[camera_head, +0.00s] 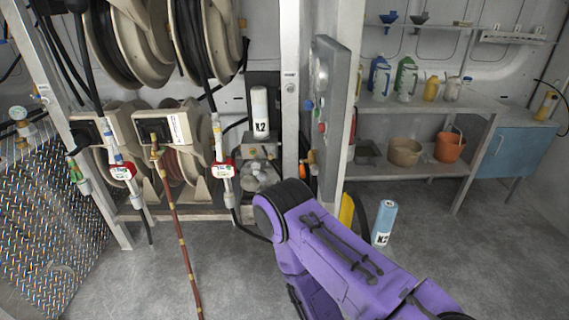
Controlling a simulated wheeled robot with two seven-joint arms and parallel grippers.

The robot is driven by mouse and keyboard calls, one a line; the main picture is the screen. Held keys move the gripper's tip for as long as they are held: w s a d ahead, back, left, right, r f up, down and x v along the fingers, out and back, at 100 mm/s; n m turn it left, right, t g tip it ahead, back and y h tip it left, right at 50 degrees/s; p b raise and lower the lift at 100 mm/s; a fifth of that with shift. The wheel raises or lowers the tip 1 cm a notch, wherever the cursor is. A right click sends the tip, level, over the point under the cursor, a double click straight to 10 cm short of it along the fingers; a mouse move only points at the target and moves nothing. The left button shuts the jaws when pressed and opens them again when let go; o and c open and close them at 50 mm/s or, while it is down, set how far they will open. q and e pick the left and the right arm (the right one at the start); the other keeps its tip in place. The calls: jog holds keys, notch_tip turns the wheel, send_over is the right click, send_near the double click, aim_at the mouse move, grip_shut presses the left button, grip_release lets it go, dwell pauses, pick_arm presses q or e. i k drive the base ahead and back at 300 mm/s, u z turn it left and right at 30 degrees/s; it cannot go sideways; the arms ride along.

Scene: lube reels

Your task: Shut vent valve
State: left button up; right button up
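A metal filter assembly (258,147) with a white canister marked K.2 (260,108) on top stands left of the central post. A glass-like bowl hangs under it. A small orange-red handle (308,158) shows just right of the post, near the filter. I cannot tell which fitting is the vent valve or whether it is open. My purple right arm comes in from the lower right and its dark rounded joint lies just below the filter assembly. My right gripper is hidden behind the arm or out of the picture. My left gripper is not in view.
Hose reels (128,40) hang at upper left. Hoses with red-tagged fittings (222,170) hang in front. A grey control box (328,95) juts out right of the post. A blue canister (384,222) stands on the floor. Shelves (430,104) hold bottles and buckets. Floor at right is clear.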

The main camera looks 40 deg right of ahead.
aim_at(302, 172)
jog(key=i, duration=0.85)
jog(key=z, duration=0.45)
